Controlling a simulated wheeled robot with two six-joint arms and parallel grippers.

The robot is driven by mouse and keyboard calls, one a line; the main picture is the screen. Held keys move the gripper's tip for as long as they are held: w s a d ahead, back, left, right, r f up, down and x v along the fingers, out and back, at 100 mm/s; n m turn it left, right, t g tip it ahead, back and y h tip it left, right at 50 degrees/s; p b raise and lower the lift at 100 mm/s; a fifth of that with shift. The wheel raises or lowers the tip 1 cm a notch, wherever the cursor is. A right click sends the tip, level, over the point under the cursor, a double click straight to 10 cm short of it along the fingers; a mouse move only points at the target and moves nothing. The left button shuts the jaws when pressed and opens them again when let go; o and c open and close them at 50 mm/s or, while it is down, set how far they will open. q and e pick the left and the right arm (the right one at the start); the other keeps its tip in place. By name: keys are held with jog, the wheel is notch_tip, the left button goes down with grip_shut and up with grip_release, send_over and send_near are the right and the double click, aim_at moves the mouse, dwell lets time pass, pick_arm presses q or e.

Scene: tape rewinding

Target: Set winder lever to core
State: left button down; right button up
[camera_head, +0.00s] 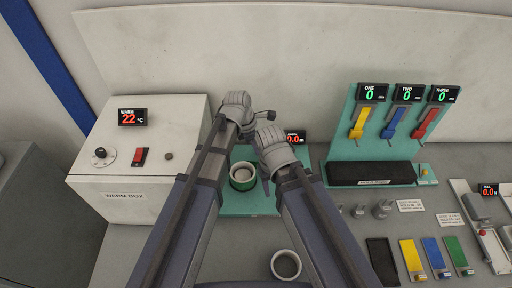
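The winder has a teal base plate (262,204) at the middle of the bench, partly hidden behind my forearms. My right gripper (274,142) is lower and to the right, over the winder. Both grippers look like closed grey hands seen from behind, and their fingertips are hidden. Any lever markings are hidden.
A white warm box (140,165) reading 22 stands at left. A teal rack (372,145) with yellow, blue and red levers stands at right. A grey ring (286,265) lies in front.

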pick_arm(q)
jog(key=a, duration=0.1)
jog(key=s+a, duration=0.1)
jog(key=s+a+r+p, duration=0.1)
jog(key=a, duration=0.1)
jog(key=p+v, duration=0.8)
jog(key=v, duration=0.1)
jog(key=shift+p, duration=0.35)
jog(key=shift+d, duration=0.15)
